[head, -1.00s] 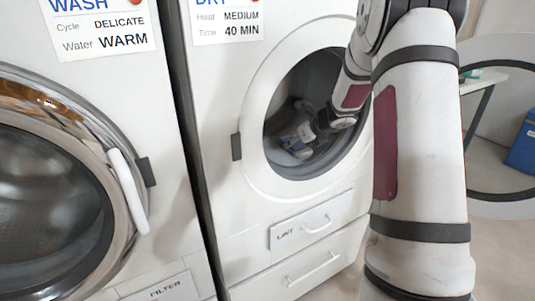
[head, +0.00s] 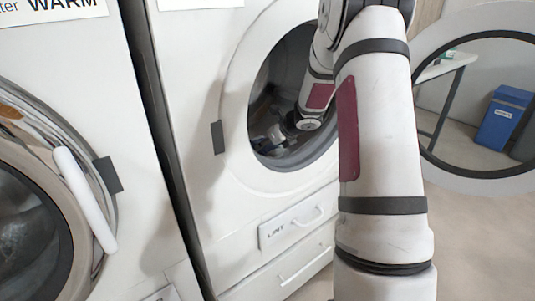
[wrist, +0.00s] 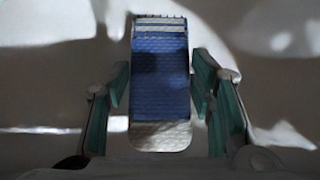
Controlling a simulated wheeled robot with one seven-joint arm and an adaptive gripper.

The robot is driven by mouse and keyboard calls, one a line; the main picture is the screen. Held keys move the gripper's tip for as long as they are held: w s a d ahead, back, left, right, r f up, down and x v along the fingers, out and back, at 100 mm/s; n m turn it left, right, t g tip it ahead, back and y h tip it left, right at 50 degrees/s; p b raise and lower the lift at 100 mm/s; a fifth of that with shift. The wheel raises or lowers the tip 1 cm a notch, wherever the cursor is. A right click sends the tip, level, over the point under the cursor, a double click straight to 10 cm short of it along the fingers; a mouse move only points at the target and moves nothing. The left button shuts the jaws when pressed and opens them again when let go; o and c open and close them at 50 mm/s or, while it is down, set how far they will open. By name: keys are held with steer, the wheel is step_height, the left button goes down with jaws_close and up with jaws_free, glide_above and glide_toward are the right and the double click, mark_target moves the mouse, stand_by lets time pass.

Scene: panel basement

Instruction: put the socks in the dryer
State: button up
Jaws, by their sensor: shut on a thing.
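The dryer (head: 205,70) stands in the middle of the head view with its round opening uncovered. My arm reaches through the opening into the dark drum (head: 290,60). My gripper (head: 275,133) is inside the drum, small and partly shaded there. In the wrist view my gripper (wrist: 160,88) has its two green-lined fingers on either side of a sock (wrist: 160,92) and is shut on it. The sock is blue with a pale end and a striped band at its far end. Whether other socks lie in the drum cannot be told.
The open dryer door (head: 470,184) is a ring at the right, close to my arm. The washer (head: 60,60) with its closed round door is at the left. The lint drawer (head: 290,228) is below the opening. A blue bin (head: 504,117) and a table (head: 445,68) show through the door.

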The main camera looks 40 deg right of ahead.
steer(key=shift+f+b, duration=0.4)
steer(key=shift+f, duration=0.75)
steer(key=shift+f, duration=0.15)
steer(key=o, duration=1.2)
